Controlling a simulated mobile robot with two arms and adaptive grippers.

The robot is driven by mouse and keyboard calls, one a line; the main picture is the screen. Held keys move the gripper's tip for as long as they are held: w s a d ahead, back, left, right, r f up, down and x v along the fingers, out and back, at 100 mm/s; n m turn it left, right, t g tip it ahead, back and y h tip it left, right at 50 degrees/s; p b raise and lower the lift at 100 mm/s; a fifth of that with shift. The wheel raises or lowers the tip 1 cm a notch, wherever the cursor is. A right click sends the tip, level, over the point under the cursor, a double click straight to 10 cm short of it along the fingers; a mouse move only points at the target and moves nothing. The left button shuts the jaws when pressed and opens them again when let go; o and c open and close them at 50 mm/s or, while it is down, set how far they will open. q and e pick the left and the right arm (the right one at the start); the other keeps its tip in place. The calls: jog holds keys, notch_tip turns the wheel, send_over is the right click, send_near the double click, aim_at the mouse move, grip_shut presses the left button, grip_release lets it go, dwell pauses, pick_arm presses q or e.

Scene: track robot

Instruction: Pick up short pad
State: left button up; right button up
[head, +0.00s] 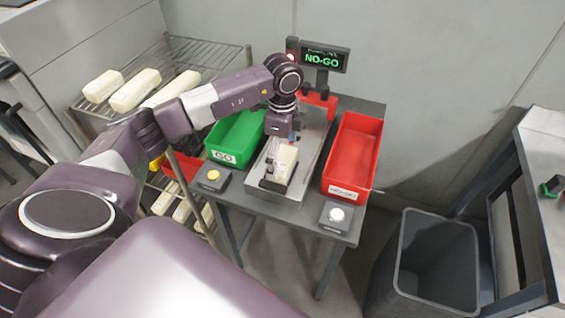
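A short cream pad (286,168) lies in the metal gauge tray (314,135) on the small grey table, between the green and red bins. My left gripper (277,163) points down over the tray, right at the pad. Its fingers are small and partly merge with the pad, so I cannot tell whether they are apart or closed on it. My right gripper is not in view.
The green GO bin (224,157) stands left of the tray and the red NO-GO bin (342,188) right. A display (322,58) reads NO-GO. Yellow (213,175) and white (337,214) buttons sit in front. A wire rack (205,58) holds cream blocks; a grey waste bin (403,285) stands right.

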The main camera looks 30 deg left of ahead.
pick_arm(q)
jog(key=c, duration=0.8)
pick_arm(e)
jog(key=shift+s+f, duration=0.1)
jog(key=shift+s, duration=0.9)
pick_arm(q)
jog(key=shift+r, duration=0.15)
